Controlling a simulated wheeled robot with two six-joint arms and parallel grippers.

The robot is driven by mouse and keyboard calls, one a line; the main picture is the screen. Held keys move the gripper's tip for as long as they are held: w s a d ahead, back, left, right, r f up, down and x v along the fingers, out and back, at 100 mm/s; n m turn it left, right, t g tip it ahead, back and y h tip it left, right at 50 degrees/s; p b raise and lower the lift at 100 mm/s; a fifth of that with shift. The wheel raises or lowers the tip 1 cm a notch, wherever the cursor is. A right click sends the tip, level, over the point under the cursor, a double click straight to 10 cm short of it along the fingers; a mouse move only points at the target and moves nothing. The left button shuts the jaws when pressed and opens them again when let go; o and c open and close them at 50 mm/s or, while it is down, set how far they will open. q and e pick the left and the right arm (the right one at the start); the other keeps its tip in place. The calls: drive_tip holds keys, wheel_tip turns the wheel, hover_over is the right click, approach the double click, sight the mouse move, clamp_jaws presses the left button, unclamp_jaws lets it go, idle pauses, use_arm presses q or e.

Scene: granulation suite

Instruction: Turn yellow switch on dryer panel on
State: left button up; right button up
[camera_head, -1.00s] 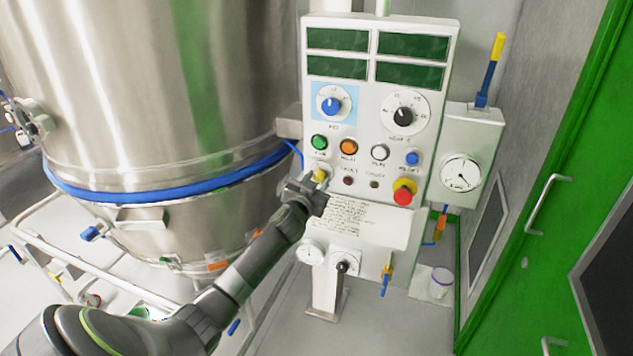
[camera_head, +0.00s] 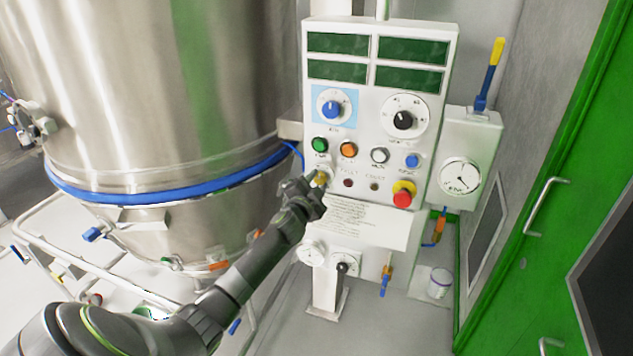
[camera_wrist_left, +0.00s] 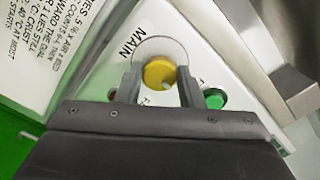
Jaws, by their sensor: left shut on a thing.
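The dryer panel (camera_head: 350,124) is a white upright box with dials, buttons and dark green displays. The yellow switch (camera_head: 320,178) is at its lower left; in the left wrist view the yellow switch (camera_wrist_left: 159,73) is a round knob on a white disc marked MAIN. My left gripper (camera_head: 316,186) is at the switch, with one finger on each side of the knob in the left wrist view (camera_wrist_left: 158,88), shut on it. The gripper hides part of the switch in the head view. My right gripper is not in view.
Above the switch are green (camera_head: 319,144) and orange (camera_head: 348,149) buttons. A red emergency knob (camera_head: 402,198) is at the right. A big steel vessel (camera_head: 150,90) stands left of the panel. A green door (camera_head: 540,200) is at the right.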

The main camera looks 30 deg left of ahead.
use_arm(q)
drive_tip(key=shift+m+p, duration=0.5)
drive_tip(key=shift+m, duration=1.6)
drive_tip(key=o, duration=1)
drive_tip(key=shift+s+d, duration=0.15)
drive_tip(key=shift+s, duration=0.4)
drive_tip(key=b+v, duration=0.2)
drive_tip(key=v, duration=1.4)
drive_tip(key=shift+s+d, duration=0.15)
